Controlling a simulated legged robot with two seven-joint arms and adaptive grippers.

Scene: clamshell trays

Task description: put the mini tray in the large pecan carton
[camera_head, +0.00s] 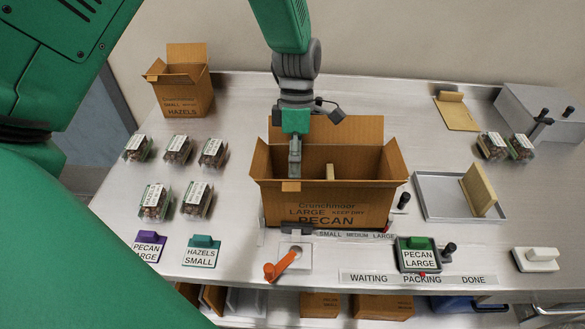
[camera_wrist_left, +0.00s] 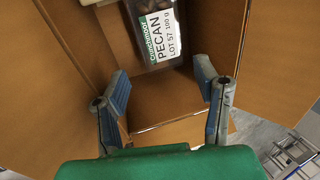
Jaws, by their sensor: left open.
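The large pecan carton (camera_head: 330,205) stands open in the middle of the table, flaps spread. My left gripper (camera_head: 294,168) is over the carton's left part, pointing down into its mouth. In the left wrist view the gripper (camera_wrist_left: 162,80) is open, with nothing between its fingers. A clear tray labelled PECAN, LOT 57, 100 g (camera_wrist_left: 155,32) lies inside the carton, beyond the fingertips. In the head view the carton's front wall and my gripper hide that tray. Several small labelled clamshell trays (camera_head: 178,148) stand on the left of the table. My right gripper is not in view.
A small hazels carton (camera_head: 183,90) stands at the back left. Two more trays (camera_head: 506,146) lie at the right, near a grey box (camera_head: 545,110). A shallow metal tray (camera_head: 440,197) holds a tan board (camera_head: 478,190). Label blocks and an orange lever (camera_head: 283,264) line the front.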

